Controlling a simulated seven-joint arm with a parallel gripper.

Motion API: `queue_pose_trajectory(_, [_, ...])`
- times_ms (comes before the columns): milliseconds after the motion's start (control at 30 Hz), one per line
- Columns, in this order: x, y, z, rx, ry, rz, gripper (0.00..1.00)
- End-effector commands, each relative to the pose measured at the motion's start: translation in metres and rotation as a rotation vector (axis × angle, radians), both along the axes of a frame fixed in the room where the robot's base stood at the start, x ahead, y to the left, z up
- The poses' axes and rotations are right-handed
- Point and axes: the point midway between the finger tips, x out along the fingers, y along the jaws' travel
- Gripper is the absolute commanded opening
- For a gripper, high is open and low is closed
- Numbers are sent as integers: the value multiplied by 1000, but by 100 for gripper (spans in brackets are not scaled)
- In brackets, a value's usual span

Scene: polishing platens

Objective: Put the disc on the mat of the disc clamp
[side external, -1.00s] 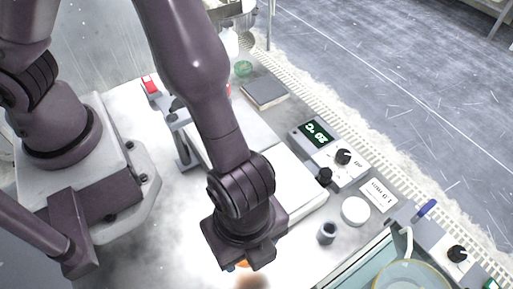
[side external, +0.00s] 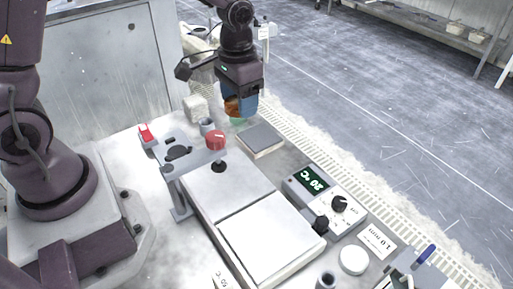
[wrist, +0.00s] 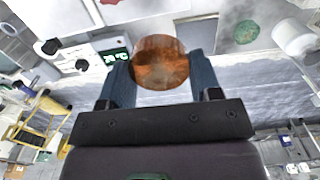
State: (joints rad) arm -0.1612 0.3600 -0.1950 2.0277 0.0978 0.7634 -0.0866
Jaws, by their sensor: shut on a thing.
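My gripper (side external: 241,106) is shut on a copper-brown disc (wrist: 160,62), held between the two blue fingers in the wrist view. The disc also shows as an orange patch at the fingers in the side view (side external: 232,108). My gripper is at the far end of the bench, beyond the dark grey square pad (side external: 260,139). A grey fixture (side external: 172,168) with a dark oval patch (side external: 178,153) and a red knob (side external: 216,140) stands left of it, nearer the camera. I cannot tell for certain which of these is the disc clamp and its mat.
Two pale flat platens (side external: 272,236) fill the middle of the bench. A control box reading 20 °C (side external: 317,181) stands on their right. A small grey cup (side external: 207,126) and a green round item (side external: 238,121) are near my gripper. A white bottle (wrist: 293,38) shows in the wrist view.

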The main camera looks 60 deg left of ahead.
Motion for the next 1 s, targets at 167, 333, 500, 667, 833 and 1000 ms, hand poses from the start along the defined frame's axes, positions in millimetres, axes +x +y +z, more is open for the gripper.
queue_pose_trajectory(167, [0,11,-1,1,-1,31,28])
queue_pose_trajectory(333, [-18,53,-18,1,4,154,28])
queue_pose_trajectory(500, [-55,104,-52,-1,6,355,28])
queue_pose_trajectory(667, [-92,135,-79,-1,6,522,28])
queue_pose_trajectory(833, [-114,148,-97,0,2,624,28])
queue_pose_trajectory(1000, [-109,150,-105,1,-1,636,28])
